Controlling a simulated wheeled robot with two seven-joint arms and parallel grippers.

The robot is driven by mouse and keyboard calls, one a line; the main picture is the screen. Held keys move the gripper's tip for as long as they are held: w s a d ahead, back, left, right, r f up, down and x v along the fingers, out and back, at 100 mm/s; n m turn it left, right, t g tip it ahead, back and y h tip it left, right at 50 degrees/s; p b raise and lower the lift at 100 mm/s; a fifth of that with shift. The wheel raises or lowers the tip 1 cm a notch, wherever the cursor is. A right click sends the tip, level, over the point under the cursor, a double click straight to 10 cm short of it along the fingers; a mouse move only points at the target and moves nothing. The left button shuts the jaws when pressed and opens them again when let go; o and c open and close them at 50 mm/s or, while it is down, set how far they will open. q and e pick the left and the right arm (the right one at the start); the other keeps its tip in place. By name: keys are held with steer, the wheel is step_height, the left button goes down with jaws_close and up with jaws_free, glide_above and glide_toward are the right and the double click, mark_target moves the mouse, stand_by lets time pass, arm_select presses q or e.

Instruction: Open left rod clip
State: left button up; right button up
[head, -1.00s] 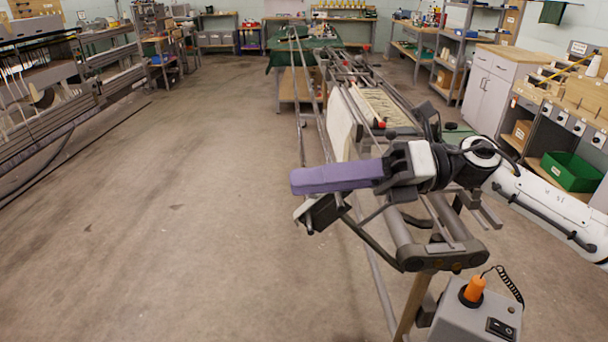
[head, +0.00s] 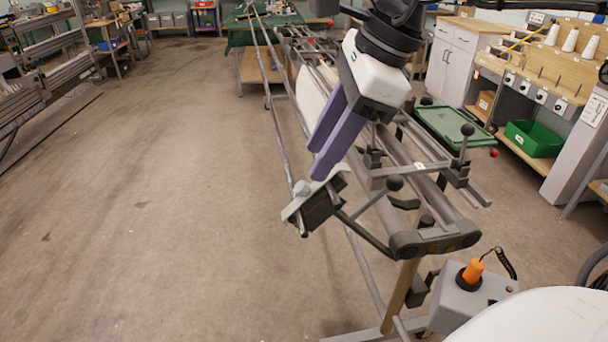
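A light grey and dark block that looks like a rod clip (head: 322,203) sits on the left side of the long metal frame, near its front end. A thin arm runs from it down to the frame's end piece (head: 434,240). I cannot tell whether the clip is open or closed. My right gripper (head: 315,160), with two purple fingers, points down and left just above the clip. Its fingers are apart with nothing visible between them. Whether the lower fingertip touches the clip is unclear. My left gripper is not in view.
A grey control box (head: 465,303) with an orange knob is at the front. A green tray (head: 452,125) lies behind to the right. The floor (head: 150,230) on the left is clear.

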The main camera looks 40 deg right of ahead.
mark_target(300, 185)
steer(key=x, duration=0.6)
steer(key=shift+w+a+f, duration=0.1)
steer(key=shift+f, duration=0.05)
steer(key=shift+c, duration=0.4)
jaws_close()
